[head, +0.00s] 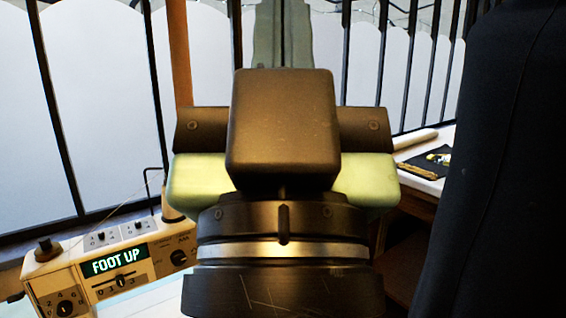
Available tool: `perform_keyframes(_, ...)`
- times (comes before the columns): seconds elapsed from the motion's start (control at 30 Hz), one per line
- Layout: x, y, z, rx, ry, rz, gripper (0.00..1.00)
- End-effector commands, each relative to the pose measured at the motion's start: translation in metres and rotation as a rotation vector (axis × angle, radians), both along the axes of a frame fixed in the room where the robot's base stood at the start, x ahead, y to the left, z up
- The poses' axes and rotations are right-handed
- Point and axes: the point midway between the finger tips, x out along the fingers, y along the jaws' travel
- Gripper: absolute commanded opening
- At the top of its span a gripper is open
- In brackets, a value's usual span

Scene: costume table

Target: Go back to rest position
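My gripper (283,140) fills the middle of the head view, seen from behind, with its dark block and wide body facing me. Pale green surfaces show at its left and right sides; I cannot tell whether they are part of it. Its fingertips are hidden behind its own body, so I cannot see whether it is open or shut or whether it holds anything.
A cream sewing machine (98,262) with a lit "FOOT UP" display stands at lower left. A dark garment (510,170) fills the right side. Behind it, a pale tabletop (425,184) carries a black cloth (432,160) with small items. Dark bars and frosted panels stand behind.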

Motion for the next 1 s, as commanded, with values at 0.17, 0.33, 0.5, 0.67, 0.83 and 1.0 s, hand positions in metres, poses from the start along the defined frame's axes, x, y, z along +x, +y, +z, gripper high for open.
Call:
perform_keyframes(0.17,0.001,0.000,0.074,-0.001,0.002,-0.001,0.00)
perform_keyframes(0.33,0.001,0.000,0.122,-0.001,0.002,-0.001,0.00)
perform_keyframes(0.5,0.001,0.000,0.150,-0.002,0.003,-0.002,0.00)
perform_keyframes(0.67,0.001,0.001,0.157,-0.002,0.003,-0.002,0.00)
perform_keyframes(0.83,0.001,0.000,0.155,-0.002,0.003,-0.002,0.00)
perform_keyframes(1.0,0.001,0.000,0.154,-0.002,0.003,-0.002,0.00)
